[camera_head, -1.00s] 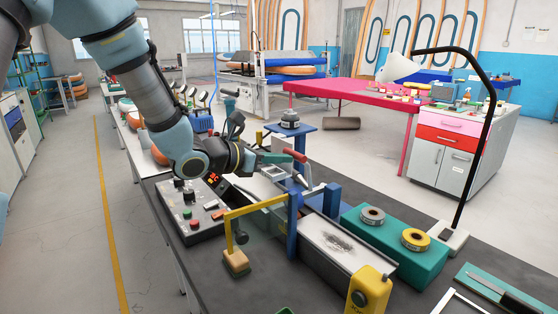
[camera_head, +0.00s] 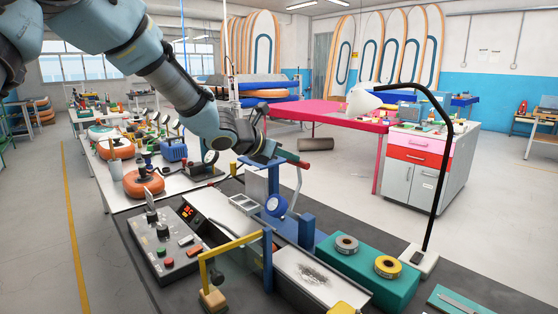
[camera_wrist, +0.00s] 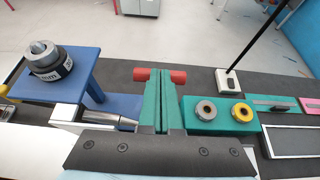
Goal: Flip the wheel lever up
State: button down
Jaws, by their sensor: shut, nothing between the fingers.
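The lever's red handle (camera_head: 321,165) shows just right of my gripper in the head view, above a slim metal rod (camera_head: 298,182) standing nearly upright. A round blue wheel (camera_head: 277,206) with a pale centre sits below it. My gripper (camera_head: 301,162) is shut with nothing between its fingers. In the wrist view its green fingertips (camera_wrist: 158,76) overlap the middle of the red handle (camera_wrist: 143,74), which shows on both sides of them. I cannot tell whether they touch it. The handle's middle is hidden by the fingers.
A blue stand (camera_wrist: 62,78) with a dark round part is left of my fingers. A teal block (camera_head: 345,262) with two rolls stands right of the machine. A lamp with a black arm (camera_head: 440,170) rises farther right. A control box (camera_head: 165,245) stands left.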

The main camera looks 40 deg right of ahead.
jog(key=d, duration=0.7)
jog(key=shift+s+d+p, duration=0.2)
jog(key=shift+d+p, duration=0.1)
dwell(0.3)
